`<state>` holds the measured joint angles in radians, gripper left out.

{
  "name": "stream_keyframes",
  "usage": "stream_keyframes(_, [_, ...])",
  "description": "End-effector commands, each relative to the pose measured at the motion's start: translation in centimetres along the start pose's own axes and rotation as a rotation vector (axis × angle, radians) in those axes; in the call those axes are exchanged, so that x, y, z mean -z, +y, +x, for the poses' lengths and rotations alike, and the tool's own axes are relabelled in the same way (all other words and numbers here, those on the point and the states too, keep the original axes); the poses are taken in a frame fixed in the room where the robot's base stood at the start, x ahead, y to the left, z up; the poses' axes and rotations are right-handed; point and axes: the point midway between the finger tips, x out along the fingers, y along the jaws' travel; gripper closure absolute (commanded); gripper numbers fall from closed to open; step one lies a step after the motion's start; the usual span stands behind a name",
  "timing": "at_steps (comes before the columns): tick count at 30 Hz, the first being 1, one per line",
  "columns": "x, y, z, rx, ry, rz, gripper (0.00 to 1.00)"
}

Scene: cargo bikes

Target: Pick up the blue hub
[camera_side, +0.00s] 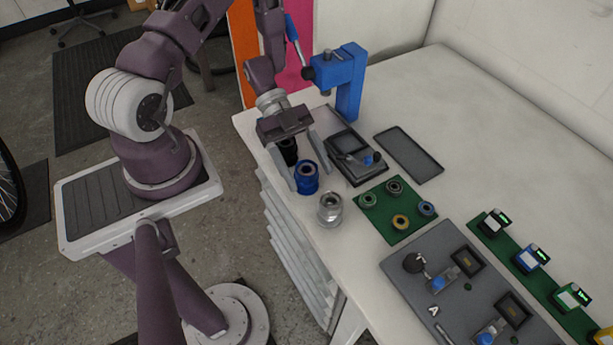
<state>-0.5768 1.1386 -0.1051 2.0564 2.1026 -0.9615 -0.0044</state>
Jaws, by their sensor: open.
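The blue hub (306,178) stands upright on the white table near its left edge. My gripper (305,178) points down over it with its jaws open. One finger shows to the left of the hub and the other to its right and behind, so the fingertips appear on either side of it. I cannot tell from this view whether either finger touches the hub. A black hub (288,152) stands just behind the blue one, partly hidden by my gripper. A silver hub (330,209) stands in front and to the right.
A blue press (350,80) stands behind, near a dark fixture (352,158). An empty grey tray (408,154) lies to the right. A green mat (386,228) holds several rings. A grey board (425,262) with fixtures lies at the front. The table's back right is clear.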

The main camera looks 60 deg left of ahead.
Motion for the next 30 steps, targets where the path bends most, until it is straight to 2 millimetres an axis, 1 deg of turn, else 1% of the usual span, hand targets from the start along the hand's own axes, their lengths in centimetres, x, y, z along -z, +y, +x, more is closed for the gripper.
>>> stream_keyframes(4, [0.0,0.0,0.0,0.0,0.0,0.001,0.34])
stream_keyframes(5, [0.0,0.0,0.0,0.0,0.0,0.001,0.38])
stream_keyframes(6, [0.0,0.0,0.0,0.0,0.0,0.001,0.45])
stream_keyframes(11, [0.0,0.0,0.0,0.0,0.0,0.001,0.77])
stream_keyframes(12, [0.0,0.0,0.0,0.0,0.0,0.001,0.85])
stream_keyframes(14, [0.0,0.0,-0.1,0.0,-0.001,0.001,0.96])
stream_keyframes(15, [0.0,0.0,-0.1,0.0,-0.001,0.001,1.0])
stream_keyframes(22, [0.0,0.0,-0.1,0.0,-0.001,0.001,1.0])
stream_keyframes(24, [0.3,0.0,-0.3,0.0,-0.002,0.001,1.0])
stream_keyframes(26, [1.0,-0.1,-0.6,0.001,-0.002,0.003,1.0])
stream_keyframes(29, [2.7,-0.1,-1.6,0.0,-0.003,0.005,1.0])
stream_keyframes(30, [3.6,-0.1,-2.1,0.0,-0.003,0.008,1.0])
